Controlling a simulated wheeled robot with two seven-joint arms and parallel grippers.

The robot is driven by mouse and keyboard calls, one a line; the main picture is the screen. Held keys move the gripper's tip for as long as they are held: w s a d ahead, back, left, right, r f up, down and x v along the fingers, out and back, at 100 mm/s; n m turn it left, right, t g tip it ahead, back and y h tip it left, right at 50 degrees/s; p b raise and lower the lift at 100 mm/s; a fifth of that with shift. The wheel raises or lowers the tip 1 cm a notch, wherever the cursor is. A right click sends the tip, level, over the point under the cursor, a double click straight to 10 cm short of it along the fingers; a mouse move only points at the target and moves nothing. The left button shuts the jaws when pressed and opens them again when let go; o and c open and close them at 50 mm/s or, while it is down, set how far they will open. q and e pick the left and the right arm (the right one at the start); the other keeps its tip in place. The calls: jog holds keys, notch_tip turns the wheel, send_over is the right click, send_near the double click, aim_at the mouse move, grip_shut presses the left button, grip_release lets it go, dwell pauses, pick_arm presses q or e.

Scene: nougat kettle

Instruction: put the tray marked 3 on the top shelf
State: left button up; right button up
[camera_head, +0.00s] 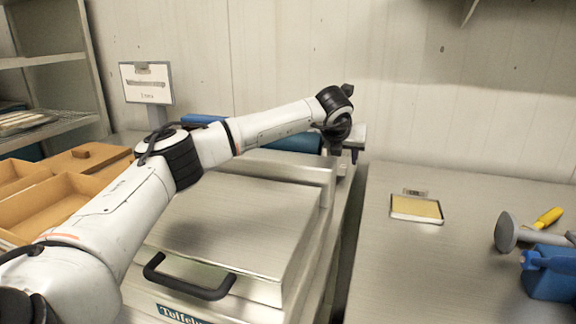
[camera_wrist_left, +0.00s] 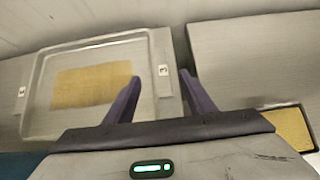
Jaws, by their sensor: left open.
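A shallow metal tray (camera_wrist_left: 100,118) holding a tan slab (camera_wrist_left: 92,85) lies flat in the left wrist view. Small white labels (camera_wrist_left: 163,70) sit on its two ends; the mark is too small to read surely. My left gripper (camera_wrist_left: 158,82) is open, its purple fingers at the tray's right end, one on each side of the label. I cannot tell whether they touch it. In the head view my left gripper (camera_head: 345,148) is at the far end of the lidded steel unit, and the arm hides most of the tray. My right gripper is out of view.
A steel rack (camera_head: 50,62) stands at the left. Cardboard-coloured boxes (camera_head: 75,200) and a handled steel lid (camera_head: 235,215) lie under my arm. A blue roll (camera_head: 295,141) is behind it. The right table holds a small framed tan pad (camera_head: 417,208) and a blue block (camera_head: 550,278).

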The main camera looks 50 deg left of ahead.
aim_at(342, 166)
pick_arm(q)
jog(key=shift+x, duration=2.95)
jog(key=shift+d, duration=0.1)
grip_shut()
jog(key=shift+r, duration=0.1)
